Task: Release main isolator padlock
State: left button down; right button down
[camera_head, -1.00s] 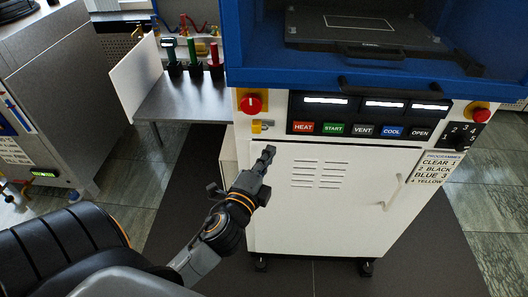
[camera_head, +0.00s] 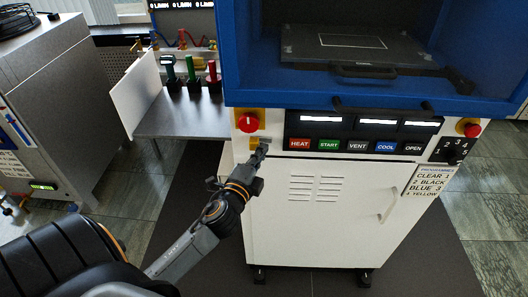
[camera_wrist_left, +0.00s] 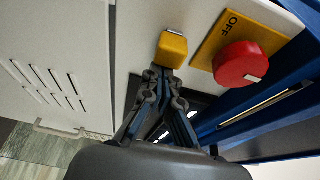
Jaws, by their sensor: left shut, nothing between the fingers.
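The yellow padlock (camera_wrist_left: 173,48) hangs on the white press front, beside the red isolator knob (camera_wrist_left: 240,65) on its yellow plate marked OFF. In the head view the red knob (camera_head: 248,122) shows above, and the padlock is mostly hidden behind my fingers. My left gripper (camera_head: 262,147) is at the padlock. In the left wrist view the gripper (camera_wrist_left: 165,70) has its fingertips together at the padlock's lower edge, with nothing seen between them. I cannot tell whether the tips touch it. My right gripper is not in view.
Labelled buttons such as HEAT (camera_head: 299,144) sit right of the padlock. Another red knob (camera_head: 472,130) is at far right. A blue press frame (camera_head: 390,98) overhangs above. A side bench (camera_head: 180,115) with coloured-handled tools stands at the left.

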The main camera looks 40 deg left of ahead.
pick_arm(q)
jog(key=s+a, duration=0.1)
jog(key=a, duration=0.1)
jog(key=s+a, duration=0.1)
jog(key=shift+s+a, duration=0.2)
jog(key=shift+a, duration=0.2)
jog(key=shift+a, duration=0.1)
